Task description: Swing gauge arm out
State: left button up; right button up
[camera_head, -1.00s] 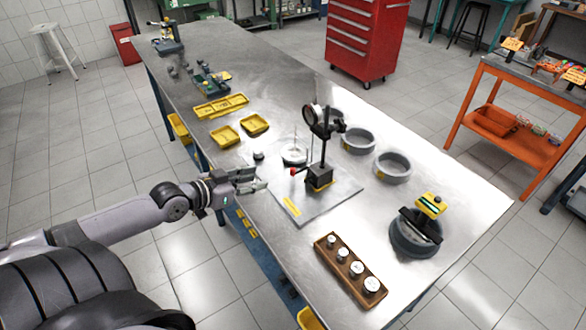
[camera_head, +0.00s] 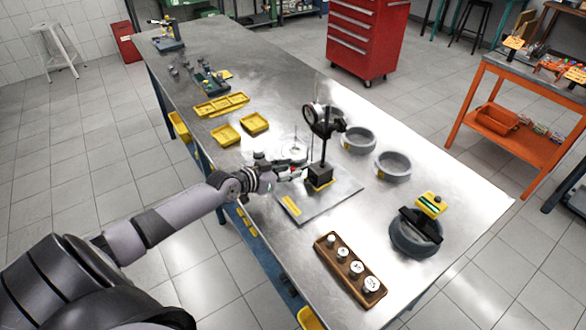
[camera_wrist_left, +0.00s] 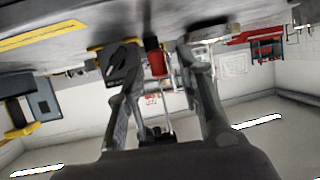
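The gauge stand has a black block base (camera_head: 319,177), an upright post (camera_head: 323,148) and a round dial gauge (camera_head: 314,115) on its arm near the top. It stands on a flat grey plate (camera_head: 335,200) with a yellow label. My left gripper (camera_head: 297,173) is low over the plate, just left of the base. In the left wrist view, a red knob (camera_wrist_left: 157,62) lies between the two spread fingers (camera_wrist_left: 158,70), with gaps on both sides. In the head view the gripper covers the knob. My right gripper is in neither view.
Grey rings (camera_head: 357,140) stand behind the gauge. A piston-ring tool on a dark cylinder (camera_head: 416,236) is at right. A wooden tray (camera_head: 334,262) of small cylinders is at front. Yellow trays (camera_head: 225,135) lie to the left on the steel bench (camera_head: 455,185).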

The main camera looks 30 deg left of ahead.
pick_arm(q)
jog(key=shift+x, duration=1.1)
jog(key=shift+c, duration=0.3)
grip_shut()
